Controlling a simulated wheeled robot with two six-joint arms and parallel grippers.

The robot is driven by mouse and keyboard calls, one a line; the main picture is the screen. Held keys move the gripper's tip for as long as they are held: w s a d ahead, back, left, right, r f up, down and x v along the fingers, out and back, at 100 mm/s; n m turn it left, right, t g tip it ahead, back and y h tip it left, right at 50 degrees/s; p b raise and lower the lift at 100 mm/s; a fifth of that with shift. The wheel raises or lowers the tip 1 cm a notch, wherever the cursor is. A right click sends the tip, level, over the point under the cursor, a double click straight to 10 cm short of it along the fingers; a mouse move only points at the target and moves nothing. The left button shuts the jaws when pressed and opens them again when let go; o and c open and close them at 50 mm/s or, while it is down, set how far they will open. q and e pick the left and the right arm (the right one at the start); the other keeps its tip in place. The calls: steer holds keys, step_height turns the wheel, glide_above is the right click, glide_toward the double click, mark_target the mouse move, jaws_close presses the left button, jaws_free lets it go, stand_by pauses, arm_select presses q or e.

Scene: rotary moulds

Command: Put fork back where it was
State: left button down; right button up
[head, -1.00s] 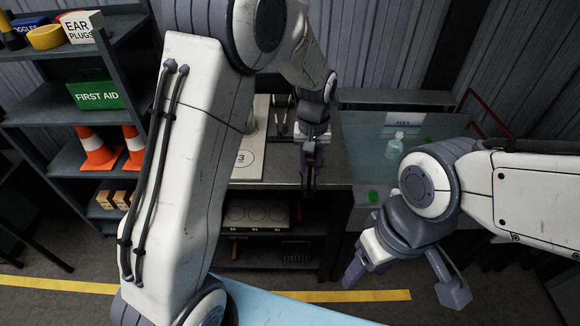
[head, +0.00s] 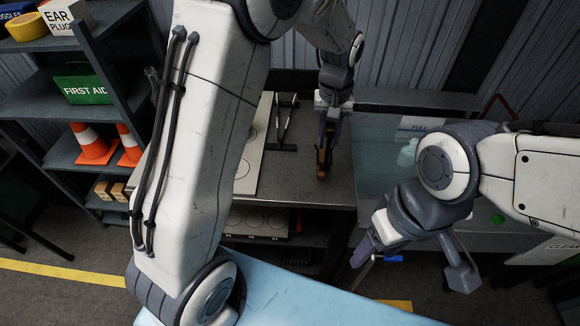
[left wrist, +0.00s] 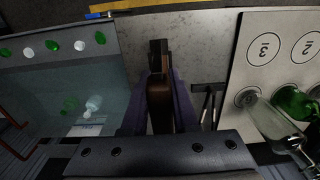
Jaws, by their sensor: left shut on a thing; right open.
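My left gripper (head: 328,140) is shut on a brown, wooden-looking handle with a dark end, apparently the fork (head: 322,164). In the left wrist view the gripper (left wrist: 160,105) has its fingers on both sides of the fork (left wrist: 159,95). The fork is over the bare grey bench; I cannot tell whether it touches the bench. Its far part is hidden. A black rack (head: 284,128) stands left of the gripper on the bench and also shows in the left wrist view (left wrist: 207,104). My right gripper (head: 412,262) is open and empty, in front of the bench.
A pale board (left wrist: 240,70) with numbered circles lies beside the rack, with a clear bottle (left wrist: 275,123) and a green bottle (left wrist: 293,102) on it. A glass-sided tank (left wrist: 60,75) adjoins the bench. Shelves (head: 50,98) with cones stand at left.

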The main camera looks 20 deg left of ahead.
arm_select(q)
steer(key=s+a+f+p, duration=0.3)
steer(key=a+f+p, duration=0.1)
steer(key=a+f, duration=0.5)
steer(key=shift+s+f, duration=0.4)
steer(key=shift+f, duration=0.1)
steer(key=shift+f, duration=0.1)
steer(key=c, duration=0.7)
jaws_free()
